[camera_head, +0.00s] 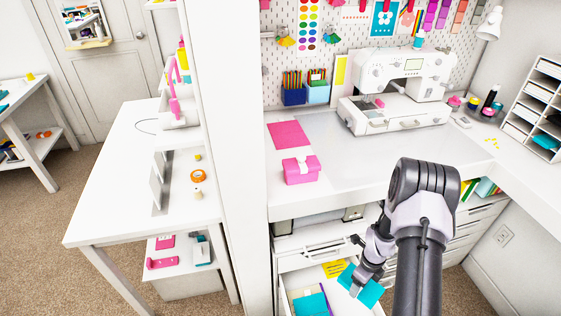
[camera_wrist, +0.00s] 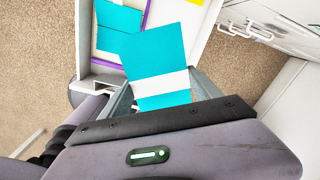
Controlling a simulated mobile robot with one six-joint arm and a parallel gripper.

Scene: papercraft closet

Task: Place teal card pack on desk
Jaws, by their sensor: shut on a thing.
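The teal card pack (camera_wrist: 158,62) has a white band across it. My gripper (camera_head: 357,284) is shut on it and holds it above the open drawer in the head view; the pack also shows there as a tilted teal piece (camera_head: 368,291). In the wrist view my gripper (camera_wrist: 163,100) grips the pack's lower end, near the white band. The white desk (camera_head: 380,165) lies above and behind my gripper in the head view, with a bare stretch at its front.
The open white drawer (camera_head: 285,299) holds another teal item (camera_head: 312,304) and a yellow piece (camera_head: 334,268). On the desk are a pink box (camera_head: 301,170), a pink sheet (camera_head: 289,134) and a white sewing machine (camera_head: 395,90). A white partition (camera_head: 232,150) stands left of the desk.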

